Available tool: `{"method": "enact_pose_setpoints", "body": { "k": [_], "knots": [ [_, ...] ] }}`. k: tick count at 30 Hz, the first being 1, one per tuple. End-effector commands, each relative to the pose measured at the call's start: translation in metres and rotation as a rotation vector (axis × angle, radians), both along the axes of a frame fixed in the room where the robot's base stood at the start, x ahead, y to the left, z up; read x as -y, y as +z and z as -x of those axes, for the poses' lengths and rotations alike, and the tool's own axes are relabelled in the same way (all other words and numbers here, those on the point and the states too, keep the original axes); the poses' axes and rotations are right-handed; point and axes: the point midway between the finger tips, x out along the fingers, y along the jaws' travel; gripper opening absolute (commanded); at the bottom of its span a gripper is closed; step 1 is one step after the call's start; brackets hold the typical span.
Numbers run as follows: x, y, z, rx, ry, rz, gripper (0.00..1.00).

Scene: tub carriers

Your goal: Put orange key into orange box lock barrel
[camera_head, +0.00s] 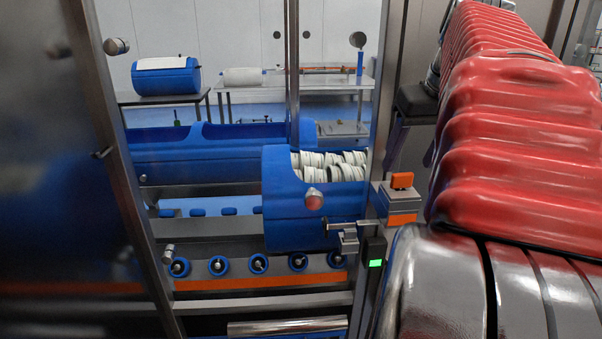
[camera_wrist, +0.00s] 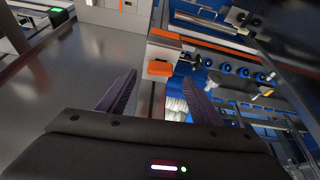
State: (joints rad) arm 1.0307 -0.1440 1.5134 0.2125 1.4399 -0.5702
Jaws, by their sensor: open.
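The orange key (camera_head: 402,180) stands on top of the grey box with an orange band (camera_head: 401,218), mounted on the frame post. In the wrist view the key's orange head (camera_wrist: 159,69) lies between and beyond my fingertips, against the box (camera_wrist: 163,50). I cannot tell whether the key is seated in the lock barrel, and the barrel itself is hidden. My gripper (camera_wrist: 160,77) is open, with a dark finger to either side of the key and nothing between them. My gripper is out of sight in the head view.
A metal latch bar (camera_head: 350,227) sticks out left of the box. A blue tub (camera_head: 300,217) with white rolls lies behind the frame. A steel post (camera_head: 120,170) stands at the left. A green light (camera_head: 376,263) shows below the box.

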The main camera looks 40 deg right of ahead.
Motion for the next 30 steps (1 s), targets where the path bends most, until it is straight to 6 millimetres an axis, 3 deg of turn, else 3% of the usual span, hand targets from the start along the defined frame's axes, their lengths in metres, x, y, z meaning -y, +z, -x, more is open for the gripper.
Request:
{"method": "enact_pose_setpoints", "body": {
  "k": [12,30],
  "knots": [
    [0.005,-0.044,-0.014,-0.001,0.001,-0.003,0.59],
    [0.006,-0.045,-0.014,-0.001,0.001,-0.001,0.57]
  ]
}}
